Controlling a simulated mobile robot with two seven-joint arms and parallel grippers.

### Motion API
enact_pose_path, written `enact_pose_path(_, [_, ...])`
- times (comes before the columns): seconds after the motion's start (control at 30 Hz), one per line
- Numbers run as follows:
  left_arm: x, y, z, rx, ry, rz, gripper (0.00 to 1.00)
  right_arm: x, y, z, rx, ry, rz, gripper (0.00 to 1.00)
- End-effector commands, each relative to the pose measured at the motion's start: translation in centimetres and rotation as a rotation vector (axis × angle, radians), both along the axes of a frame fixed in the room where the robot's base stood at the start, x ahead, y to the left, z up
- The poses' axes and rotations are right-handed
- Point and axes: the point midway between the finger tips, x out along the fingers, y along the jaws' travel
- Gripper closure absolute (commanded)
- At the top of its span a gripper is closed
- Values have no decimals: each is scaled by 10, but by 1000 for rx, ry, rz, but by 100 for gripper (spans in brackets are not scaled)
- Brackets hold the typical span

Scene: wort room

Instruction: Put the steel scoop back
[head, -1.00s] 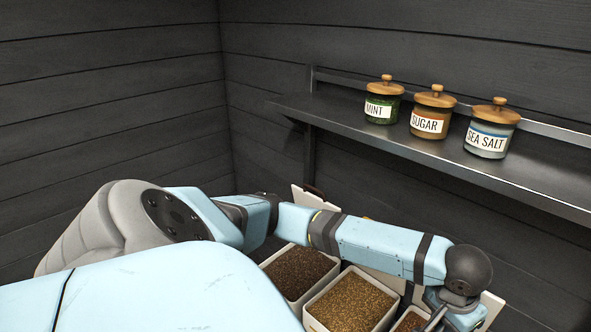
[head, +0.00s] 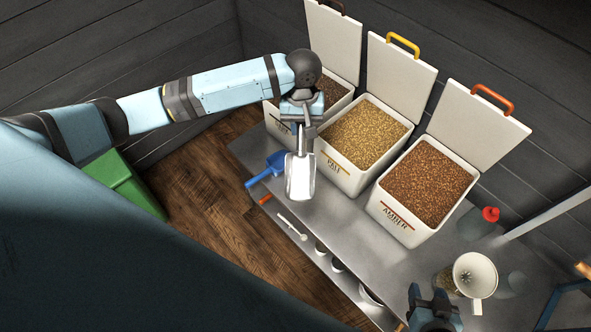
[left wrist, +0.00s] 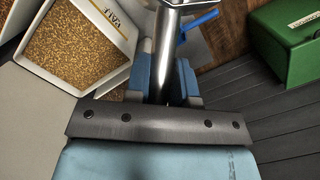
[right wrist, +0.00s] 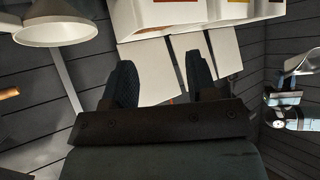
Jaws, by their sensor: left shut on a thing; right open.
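The steel scoop (head: 300,178) hangs from my left gripper (head: 301,128), bowl down, in front of the bins. In the left wrist view my left gripper (left wrist: 165,75) is shut on the scoop's round steel handle (left wrist: 165,40). The bowl looks bare and bright; it seems to carry no grain. The scoop also shows at the right of the right wrist view (right wrist: 301,62). My right gripper (head: 434,302) is open and empty at the bottom right, left of a white funnel (head: 477,270). Its two fingers stand apart in the right wrist view (right wrist: 159,65).
Open grain bins stand in a row: a dark one (head: 281,127) partly behind my arm, pale (head: 335,172) and amber (head: 400,220), lids raised. A blue scoop (head: 262,176) lies on the steel table (head: 335,225). A red-topped bottle (head: 490,214) stands right. A green box (head: 128,182) is left.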

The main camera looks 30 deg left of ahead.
Motion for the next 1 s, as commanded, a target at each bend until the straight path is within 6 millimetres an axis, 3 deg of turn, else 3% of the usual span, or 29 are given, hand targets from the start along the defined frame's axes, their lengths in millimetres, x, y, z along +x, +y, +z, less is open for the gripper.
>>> enact_pose_path(0.03, [4,-4,-46,-23,44,84,100,0,1,-25,3,7,-2,48])
enact_pose_path(0.1, [7,-6,-87,-56,96,209,100,1,2,-39,8,12,-3,48])
enact_pose_path(0.3, [7,-12,-195,-171,204,525,100,3,5,-66,27,15,-9,48])
enact_pose_path(0.4, [2,-14,-234,-221,234,634,100,4,7,-76,32,22,-11,48])
enact_pose_path(0.6, [-3,-17,-272,-280,255,747,100,7,9,-81,42,20,-14,48])
enact_pose_path(0.77, [-4,-17,-282,-288,257,763,100,10,10,-85,44,11,-15,48])
enact_pose_path(1.0, [-4,-17,-307,-288,255,760,100,11,11,-106,32,-11,-3,48])
